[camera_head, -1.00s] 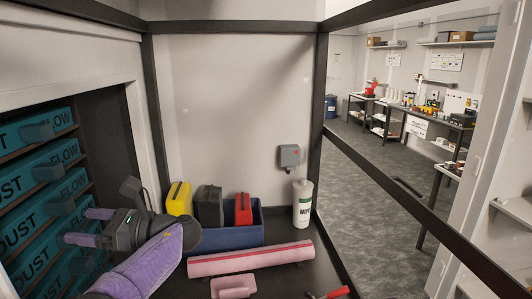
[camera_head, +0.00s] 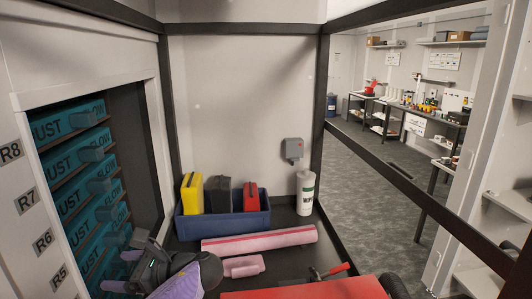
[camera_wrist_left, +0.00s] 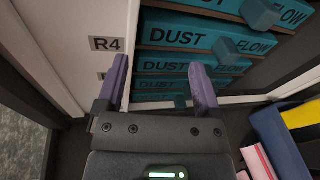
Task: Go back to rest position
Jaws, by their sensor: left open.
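My left gripper (camera_head: 118,271) is at the lower left of the head view, beside the rack of teal drawers (camera_head: 75,160). Its two purple fingers stand apart with nothing between them, as the left wrist view (camera_wrist_left: 158,68) also shows. The wrist view has the drawer fronts marked DUST FLOW ahead of the fingers; whether the fingers touch one is not clear. My left forearm is purple and comes in from the bottom. My right gripper is not seen.
A blue bin (camera_head: 222,228) holds a yellow, a black and a red case. A white wipes bottle (camera_head: 305,193) stands right of it. A pink roll (camera_head: 260,241), a pink block (camera_head: 243,266), a red-handled tool (camera_head: 332,271) and a red flat-topped thing (camera_head: 310,289) lie nearer.

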